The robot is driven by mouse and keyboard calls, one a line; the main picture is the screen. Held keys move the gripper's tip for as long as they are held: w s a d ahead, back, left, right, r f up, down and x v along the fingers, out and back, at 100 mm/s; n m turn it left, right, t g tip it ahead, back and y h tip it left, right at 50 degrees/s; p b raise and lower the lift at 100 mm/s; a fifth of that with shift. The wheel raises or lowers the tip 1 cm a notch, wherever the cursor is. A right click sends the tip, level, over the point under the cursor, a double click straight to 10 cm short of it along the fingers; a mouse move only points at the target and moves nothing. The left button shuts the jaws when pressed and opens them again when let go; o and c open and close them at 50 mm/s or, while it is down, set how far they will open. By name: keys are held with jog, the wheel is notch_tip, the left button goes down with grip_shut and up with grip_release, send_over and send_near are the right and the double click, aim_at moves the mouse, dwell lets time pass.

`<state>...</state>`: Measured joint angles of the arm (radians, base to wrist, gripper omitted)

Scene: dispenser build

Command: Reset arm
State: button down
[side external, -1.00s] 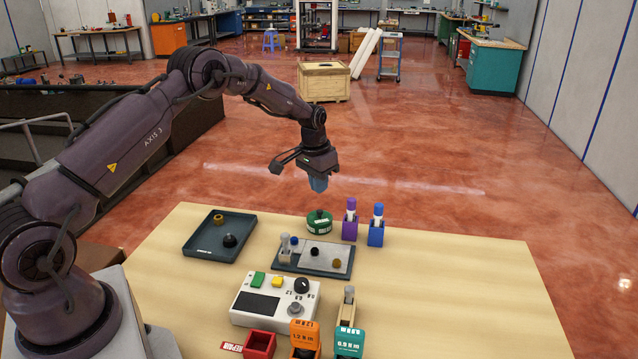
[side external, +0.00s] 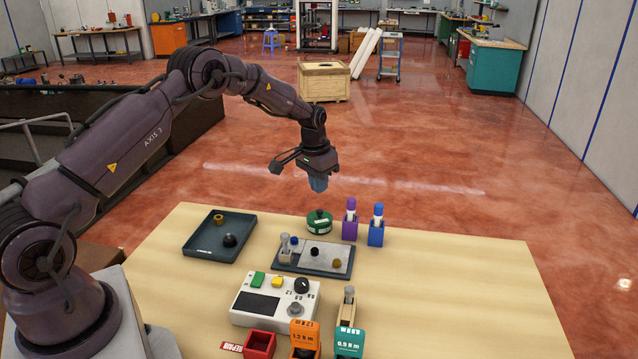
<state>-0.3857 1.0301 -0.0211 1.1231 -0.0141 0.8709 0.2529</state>
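My gripper (side external: 318,184) hangs above the far edge of the wooden table (side external: 460,290), pointing down, well clear of everything on it. A bluish-grey part shows at its lower end; I cannot tell whether this is its fingers or a held piece, nor whether the fingers are open. Below it stands a round green container (side external: 319,222). A grey plate (side external: 327,259) in front carries a grey upright piece, a blue piece, a black piece and a brass piece.
A dark tray (side external: 205,243) holds a brass part and a black part. Purple (side external: 350,227) and blue (side external: 376,233) holders stand at the far edge. A white control box (side external: 262,318), red bin (side external: 259,345), orange holder (side external: 305,337) and teal holder (side external: 349,342) are in front. The table's right side is clear.

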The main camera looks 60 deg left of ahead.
aim_at(320, 210)
jog(key=shift+f, duration=0.1)
jog(key=shift+f, duration=2.75)
jog(key=shift+r, duration=0.1)
jog(key=shift+r, duration=3.45)
